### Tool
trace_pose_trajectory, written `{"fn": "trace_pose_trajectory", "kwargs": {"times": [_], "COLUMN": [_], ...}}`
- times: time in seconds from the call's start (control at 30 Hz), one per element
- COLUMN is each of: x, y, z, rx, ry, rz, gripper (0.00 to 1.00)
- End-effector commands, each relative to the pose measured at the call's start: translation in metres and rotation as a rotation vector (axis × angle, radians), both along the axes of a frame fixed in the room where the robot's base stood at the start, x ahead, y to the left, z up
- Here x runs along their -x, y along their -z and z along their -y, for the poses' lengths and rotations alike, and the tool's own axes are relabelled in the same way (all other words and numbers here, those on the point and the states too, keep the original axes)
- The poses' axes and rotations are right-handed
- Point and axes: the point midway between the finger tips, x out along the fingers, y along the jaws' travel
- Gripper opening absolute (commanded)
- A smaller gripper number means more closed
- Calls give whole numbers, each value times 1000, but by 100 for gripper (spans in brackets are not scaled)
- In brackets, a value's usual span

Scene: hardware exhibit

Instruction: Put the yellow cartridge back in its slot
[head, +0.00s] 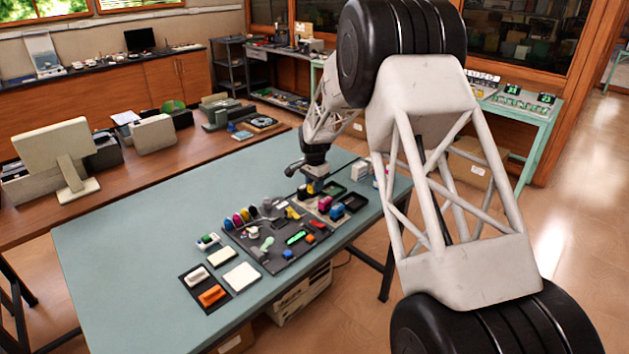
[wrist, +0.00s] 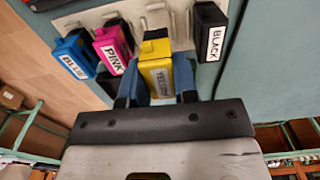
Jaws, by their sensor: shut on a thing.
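The yellow cartridge (wrist: 156,50) is between the blue fingers of my gripper (wrist: 158,84) in the wrist view. The gripper is shut on it. The cartridge is in line with the gap between the pink cartridge (wrist: 114,46) and the black cartridge (wrist: 210,32), over the pale holder (wrist: 125,10). I cannot tell whether its lower end is inside a slot. The blue cartridge (wrist: 76,55) stands left of the pink one. In the head view my gripper (head: 313,187) is low over the far right part of the table, and the yellow cartridge is mostly hidden there.
The blue-green table (head: 130,240) holds a dark mat (head: 262,258) with several small coloured parts close to my gripper. A dark open tray (head: 354,201) is just right of the gripper. The table's left side is clear.

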Motion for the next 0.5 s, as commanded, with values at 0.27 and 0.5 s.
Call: {"fn": "trace_pose_trajectory", "kwargs": {"times": [0.27, 0.5], "x": [0, 0], "y": [21, 29], "z": [0, 0], "rx": [0, 0], "ry": [0, 0], "rz": [-1, 0], "gripper": [10, 10]}}
